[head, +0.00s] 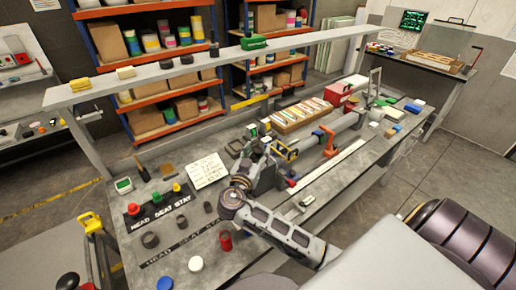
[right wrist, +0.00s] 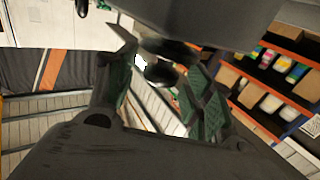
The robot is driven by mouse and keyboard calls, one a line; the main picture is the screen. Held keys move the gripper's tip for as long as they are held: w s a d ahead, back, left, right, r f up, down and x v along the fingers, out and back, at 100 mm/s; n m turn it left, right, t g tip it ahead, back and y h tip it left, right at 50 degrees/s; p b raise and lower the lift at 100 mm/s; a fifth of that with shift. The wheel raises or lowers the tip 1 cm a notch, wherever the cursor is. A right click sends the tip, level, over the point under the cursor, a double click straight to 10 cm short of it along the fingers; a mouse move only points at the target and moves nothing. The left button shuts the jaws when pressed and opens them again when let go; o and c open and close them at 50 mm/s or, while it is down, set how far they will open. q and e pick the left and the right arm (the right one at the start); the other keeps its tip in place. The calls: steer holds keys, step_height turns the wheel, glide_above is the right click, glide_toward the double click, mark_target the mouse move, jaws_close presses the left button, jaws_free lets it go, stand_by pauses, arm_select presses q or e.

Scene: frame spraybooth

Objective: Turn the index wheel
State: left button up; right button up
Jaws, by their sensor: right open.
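My right gripper (head: 266,158) is over the bench beside the lathe-like machine, its arm coming from the lower right. It is small and partly hidden by its own wrist in the head view. In the right wrist view the open gripper (right wrist: 160,95) has its two green-padded fingers apart on either side of a dark rounded part (right wrist: 162,72). I cannot tell whether they touch it. A large grey block (right wrist: 200,18) is just above. I cannot pick out the index wheel for sure; the dark rounded part may belong to it. My left gripper is out of view.
An orange clamp (head: 327,140), a tray of strips (head: 302,115) and a red box (head: 338,94) stand farther along. An overhead shelf (head: 215,68) spans the bench.

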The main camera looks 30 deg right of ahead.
steer(key=shift+w+d, duration=0.45)
steer(key=shift+d, duration=0.1)
steer(key=c, duration=1)
steer(key=shift+f, duration=0.1)
steer(key=shift+s+f+n+t+y+b, duration=0.1)
steer(key=shift+n+t+y+b, duration=1.55)
steer(key=shift+y+b, duration=0.2)
steer(key=shift+n+t+y+b, duration=0.55)
steer(key=shift+n+y, duration=0.1)
steer(key=shift+y, duration=0.3)
steer(key=shift+n+t+y, duration=0.4)
steer(key=shift+n+y, duration=0.2)
steer(key=shift+y, duration=0.1)
steer(key=shift+r+y+b, duration=0.2)
steer(key=shift+y+b, duration=0.1)
